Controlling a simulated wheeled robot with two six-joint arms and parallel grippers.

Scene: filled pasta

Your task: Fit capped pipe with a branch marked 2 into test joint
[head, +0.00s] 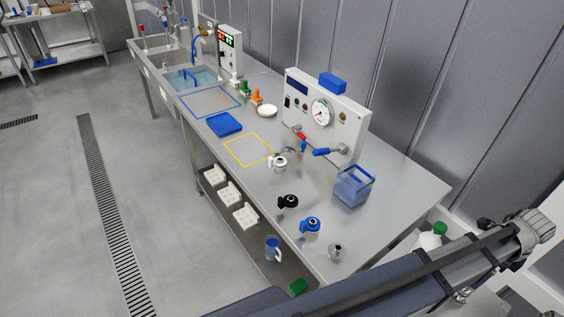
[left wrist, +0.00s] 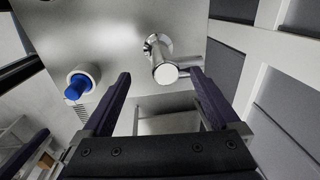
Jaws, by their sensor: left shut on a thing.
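In the left wrist view my left gripper (left wrist: 162,76) has its two dark fingers around a shiny chrome pipe with a branch (left wrist: 166,72). The pipe's side stub lies against the right finger. No mark 2 can be read on it. The left gripper cannot be made out in the head view. In the head view the white test unit (head: 298,96) with a round gauge (head: 320,113) stands at the back of the bench. A blue-handled valve (head: 328,152) and a red one (head: 300,135) are on its front. I cannot tell which fitting is the test joint. My right gripper is not seen.
On the bench (head: 400,190) stand small white (head: 278,164), black (head: 288,202), blue (head: 310,225) and chrome (head: 337,252) fittings. A blue clear box (head: 354,185) stands right of them. The left wrist view shows a white ring with a blue centre (left wrist: 80,83) left of the fingers.

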